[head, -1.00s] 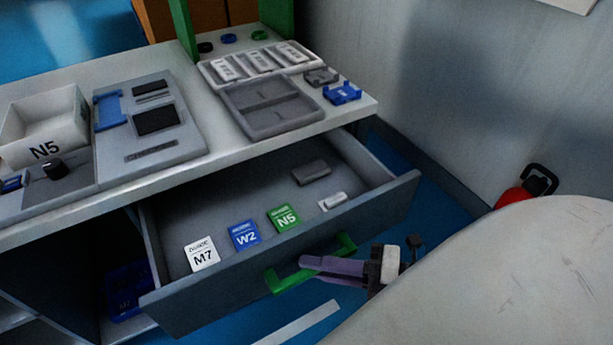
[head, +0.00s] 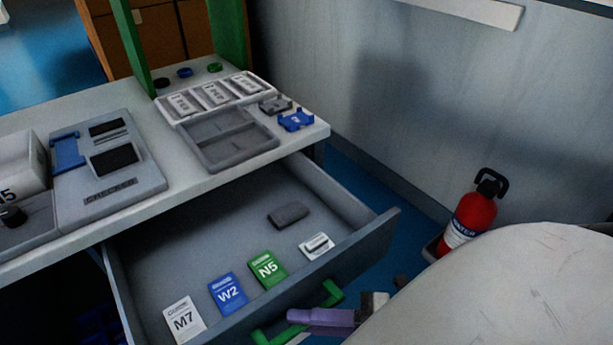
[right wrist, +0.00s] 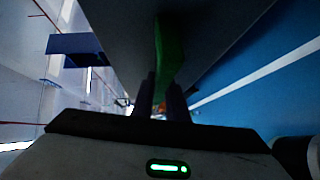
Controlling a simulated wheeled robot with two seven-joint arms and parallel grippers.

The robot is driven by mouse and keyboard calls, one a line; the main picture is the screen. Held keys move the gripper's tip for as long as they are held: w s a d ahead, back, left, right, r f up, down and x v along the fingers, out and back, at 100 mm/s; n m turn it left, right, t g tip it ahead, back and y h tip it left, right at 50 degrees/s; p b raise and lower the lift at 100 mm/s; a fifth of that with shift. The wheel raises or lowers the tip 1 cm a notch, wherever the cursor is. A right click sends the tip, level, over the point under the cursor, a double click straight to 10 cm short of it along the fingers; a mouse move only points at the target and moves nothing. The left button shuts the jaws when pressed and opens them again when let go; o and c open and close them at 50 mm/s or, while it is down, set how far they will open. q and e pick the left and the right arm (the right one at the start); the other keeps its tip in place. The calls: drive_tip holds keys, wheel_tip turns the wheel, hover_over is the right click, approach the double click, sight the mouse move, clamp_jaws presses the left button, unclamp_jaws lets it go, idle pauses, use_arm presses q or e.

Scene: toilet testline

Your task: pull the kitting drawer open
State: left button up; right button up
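The kitting drawer (head: 205,236) is pulled well out from under the bench. Its green handle (head: 333,293) is on the front panel, and it also shows in the right wrist view (right wrist: 165,50). My right gripper (head: 296,316) is at the handle, its purple fingers lying across it. In the right wrist view the two fingers (right wrist: 163,98) stand close on both sides of the green bar. In the drawer lie a white M7 card (head: 184,320), a blue W2 card (head: 228,294), a green N5 card (head: 267,269), a dark grey block (head: 288,215) and a small white piece (head: 317,246). My left gripper is not visible.
The bench top holds a checker device (head: 108,165), a grey two-part tray (head: 228,148), a white tray of cards (head: 217,96) and a blue bracket (head: 296,120). A red extinguisher (head: 473,217) stands by the wall at right. Blue floor shows between drawer and wall.

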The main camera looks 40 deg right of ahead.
drive_tip(key=o, duration=0.3)
drive_tip(key=shift+s+d, duration=0.1)
drive_tip(key=v, duration=1)
drive_tip(key=shift+r+p, duration=0.15)
drive_tip(key=shift+p, duration=0.15)
